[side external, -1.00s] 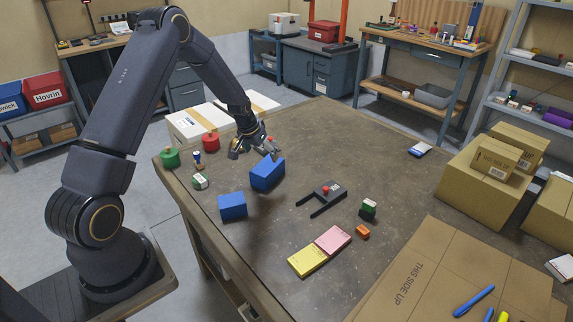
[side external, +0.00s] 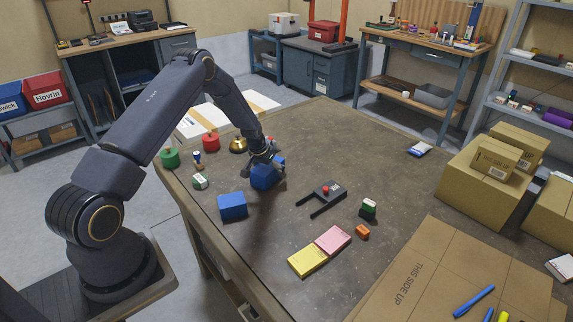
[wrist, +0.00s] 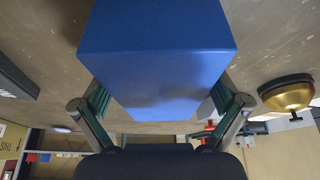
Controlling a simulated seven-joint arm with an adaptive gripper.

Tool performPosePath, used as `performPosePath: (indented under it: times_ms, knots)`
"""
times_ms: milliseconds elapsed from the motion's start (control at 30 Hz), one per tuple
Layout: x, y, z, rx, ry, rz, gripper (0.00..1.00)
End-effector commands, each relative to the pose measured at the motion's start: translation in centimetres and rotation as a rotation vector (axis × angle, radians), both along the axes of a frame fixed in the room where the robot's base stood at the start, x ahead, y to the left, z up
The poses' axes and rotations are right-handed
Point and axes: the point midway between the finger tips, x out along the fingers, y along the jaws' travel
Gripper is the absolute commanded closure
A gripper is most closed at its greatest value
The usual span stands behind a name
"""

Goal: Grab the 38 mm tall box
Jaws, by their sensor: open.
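Two blue boxes lie on the brown table. The far blue box (side external: 264,178) is at my gripper (side external: 268,160), which reaches down over it in the side view. In the wrist view my gripper (wrist: 160,100) is open, with one finger on each side of this blue box (wrist: 157,45). I cannot tell whether the finger pads touch it. The near blue box (side external: 232,207) stands apart, lower left of my gripper. The heights in millimetres cannot be read from the frames.
A brass-coloured round object (side external: 238,145) and a red round one (side external: 211,142) stand behind and left. A black forked piece (side external: 322,198) lies to the right. Pink (side external: 333,241) and yellow (side external: 308,261) blocks lie nearer.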

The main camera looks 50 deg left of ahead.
Motion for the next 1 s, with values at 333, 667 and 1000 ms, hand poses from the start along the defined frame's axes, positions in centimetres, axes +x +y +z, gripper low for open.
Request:
performPosePath:
  times_ms: [333, 667, 1000]
  knots:
    - [-0.02, 0.00, -0.26, 0.000, 0.000, 0.000, 0.02]
    - [-0.02, 0.00, -0.46, 0.000, 0.000, 0.000, 0.02]
    - [-0.02, 0.00, -0.46, 0.000, 0.000, 0.000, 0.28]
